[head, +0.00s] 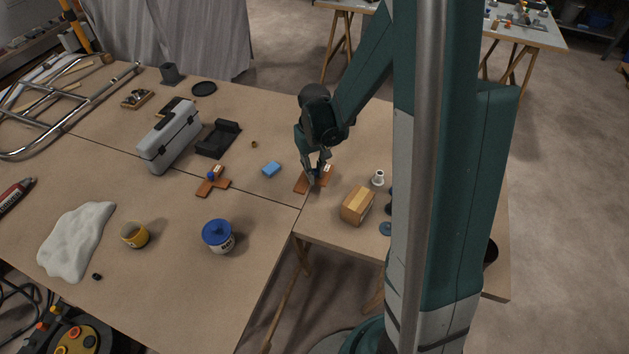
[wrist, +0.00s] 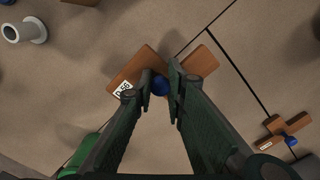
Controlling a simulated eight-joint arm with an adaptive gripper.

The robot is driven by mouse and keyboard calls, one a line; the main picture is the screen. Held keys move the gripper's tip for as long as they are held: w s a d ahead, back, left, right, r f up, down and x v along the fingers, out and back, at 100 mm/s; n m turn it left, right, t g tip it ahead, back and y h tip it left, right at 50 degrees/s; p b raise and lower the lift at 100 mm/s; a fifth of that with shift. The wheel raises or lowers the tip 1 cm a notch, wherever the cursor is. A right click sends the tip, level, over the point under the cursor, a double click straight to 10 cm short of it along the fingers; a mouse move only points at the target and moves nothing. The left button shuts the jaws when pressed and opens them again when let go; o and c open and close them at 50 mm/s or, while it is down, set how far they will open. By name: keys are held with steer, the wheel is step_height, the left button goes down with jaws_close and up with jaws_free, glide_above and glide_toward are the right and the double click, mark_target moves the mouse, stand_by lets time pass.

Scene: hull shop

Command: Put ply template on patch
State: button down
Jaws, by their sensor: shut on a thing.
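A brown ply template (head: 301,184) lies under my gripper (head: 316,174) near the table seam. In the wrist view the template (wrist: 203,62) has angled arms, a white label and a blue knob (wrist: 160,86). My gripper (wrist: 160,88) is shut on this knob, one finger on each side. I cannot tell whether the template is touching the table or just above it. A second brown wooden piece (head: 213,184) with a blue knob and label lies to the left; it also shows in the wrist view (wrist: 279,131). I cannot tell which surface is the patch.
A cardboard box (head: 357,206) and a white flanged spool (head: 378,179) stand to the right. The table's front middle is clear.

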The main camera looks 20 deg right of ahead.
steer(key=shift+f, duration=0.3)
steer(key=shift+f, duration=0.1)
steer(key=shift+f+b, duration=0.35)
steer(key=shift+f, duration=1.6)
steer(key=shift+f, duration=0.2)
steer(key=c, duration=2.3)
jaws_free()
steer(key=shift+r, duration=0.15)
steer(key=shift+r+p, duration=0.85)
steer(key=shift+r, duration=5.2)
